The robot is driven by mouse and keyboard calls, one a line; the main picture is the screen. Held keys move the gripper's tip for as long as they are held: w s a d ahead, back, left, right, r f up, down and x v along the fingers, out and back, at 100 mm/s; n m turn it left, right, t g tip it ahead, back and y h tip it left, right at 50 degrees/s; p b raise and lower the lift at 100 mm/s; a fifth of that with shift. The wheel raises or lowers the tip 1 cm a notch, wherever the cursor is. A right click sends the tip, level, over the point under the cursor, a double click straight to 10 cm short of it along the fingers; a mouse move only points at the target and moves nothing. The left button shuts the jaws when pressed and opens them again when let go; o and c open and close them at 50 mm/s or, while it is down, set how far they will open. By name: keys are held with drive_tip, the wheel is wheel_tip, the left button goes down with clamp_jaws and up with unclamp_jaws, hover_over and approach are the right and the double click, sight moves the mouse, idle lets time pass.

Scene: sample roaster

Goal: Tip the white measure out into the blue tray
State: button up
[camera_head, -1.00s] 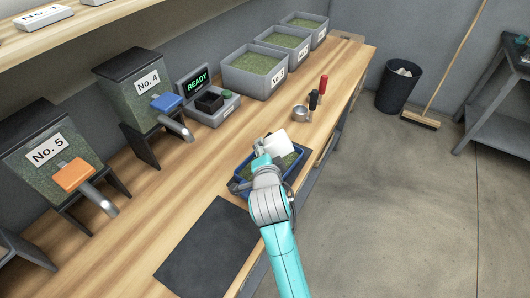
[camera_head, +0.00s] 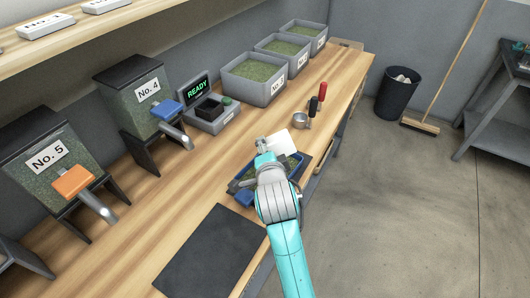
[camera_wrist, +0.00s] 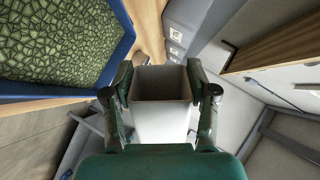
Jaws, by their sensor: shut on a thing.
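The white measure (camera_head: 279,144) is held in my gripper (camera_head: 262,147) above the far end of the blue tray (camera_head: 242,196). In the wrist view my gripper (camera_wrist: 161,95) is shut on the sides of the measure (camera_wrist: 160,124). Its open mouth shows there with a shadowed brownish inside and no beans that I can make out. The blue tray (camera_wrist: 118,58) fills the upper left of the wrist view, with a layer of green beans in it. In the head view my arm hides much of the tray. The measure's exact tilt is hard to tell.
A metal cup (camera_head: 299,120) and black and red handled tools (camera_head: 313,106) lie beyond the tray. A dark mat (camera_head: 212,252) lies nearer.

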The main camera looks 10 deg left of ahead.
sight(289, 143)
drive_tip(key=d+r+m+y, duration=0.1)
drive_tip(key=m, duration=0.1)
drive_tip(key=w+d+r+m+g+y, duration=0.1)
drive_tip(key=m, duration=0.1)
drive_tip(key=shift+y, duration=0.4)
drive_tip(key=m+y, duration=0.1)
drive_tip(key=r+m+y, duration=0.1)
drive_tip(key=m, duration=0.1)
drive_tip(key=d+m+g+y, duration=0.1)
drive_tip(key=shift+w+d+r+m, duration=0.1)
drive_tip(key=shift+w+r+m, duration=0.15)
drive_tip(key=shift+r+m, duration=0.05)
drive_tip(key=shift+w+d+r+m+y, duration=0.15)
drive_tip(key=shift+r+m+y, duration=0.15)
drive_tip(key=shift+m, duration=0.25)
drive_tip(key=shift+s+d+r+m+y, duration=0.1)
drive_tip(key=shift+d+r+m+y, duration=0.05)
drive_tip(key=shift+m+y, duration=0.35)
drive_tip(key=m+y, duration=0.1)
drive_tip(key=m, duration=0.1)
drive_tip(key=m+y, duration=0.1)
drive_tip(key=m, duration=0.2)
drive_tip(key=shift+w+d+f+m+t, duration=0.15)
drive_tip(key=shift+d+f+m+t, duration=0.1)
drive_tip(key=shift+t, duration=0.15)
